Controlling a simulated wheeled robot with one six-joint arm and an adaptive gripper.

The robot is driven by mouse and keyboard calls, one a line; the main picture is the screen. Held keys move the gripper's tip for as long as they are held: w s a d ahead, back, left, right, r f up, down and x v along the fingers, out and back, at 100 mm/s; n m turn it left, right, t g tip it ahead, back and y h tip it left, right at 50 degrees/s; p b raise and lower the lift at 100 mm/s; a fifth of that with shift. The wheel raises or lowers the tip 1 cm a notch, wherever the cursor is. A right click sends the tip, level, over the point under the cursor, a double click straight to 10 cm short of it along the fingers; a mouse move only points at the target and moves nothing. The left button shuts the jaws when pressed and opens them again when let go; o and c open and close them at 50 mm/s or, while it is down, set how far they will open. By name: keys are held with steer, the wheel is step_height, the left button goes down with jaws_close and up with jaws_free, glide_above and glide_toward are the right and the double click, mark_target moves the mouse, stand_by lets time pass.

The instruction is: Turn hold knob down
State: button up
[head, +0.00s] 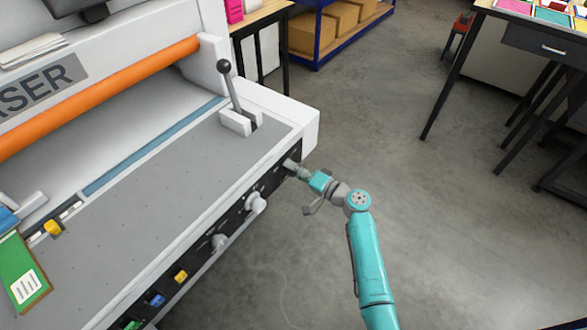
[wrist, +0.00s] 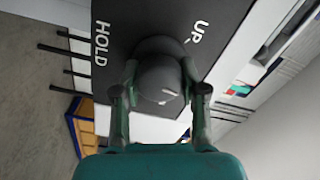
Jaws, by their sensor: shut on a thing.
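The hold knob (wrist: 160,78) is a round dark grey knob on a black panel (wrist: 145,15) in the wrist view. The panel carries the white words HOLD, left of the knob, and UP, above it to the right. White marks show on the knob's face. My gripper (wrist: 160,88) is shut on the knob, one finger on each side. In the head view my gripper (head: 299,170) is at the right end of the machine's black front strip, where it hides most of the knob.
The laser machine (head: 150,185) fills the left. Light knobs (head: 256,203) and coloured buttons (head: 181,276) line its front strip. A black-balled lever (head: 229,85) stands on top. Open concrete floor lies right of the machine; a table (head: 520,40) stands at the back right.

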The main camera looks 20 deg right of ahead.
steer(key=m, duration=0.5)
steer(key=shift+m, duration=0.3)
steer(key=shift+f+m, duration=0.15)
steer(key=shift+m, duration=2.05)
steer(key=o, duration=1.1)
steer(key=v, duration=1.2)
steer(key=shift+f, duration=0.1)
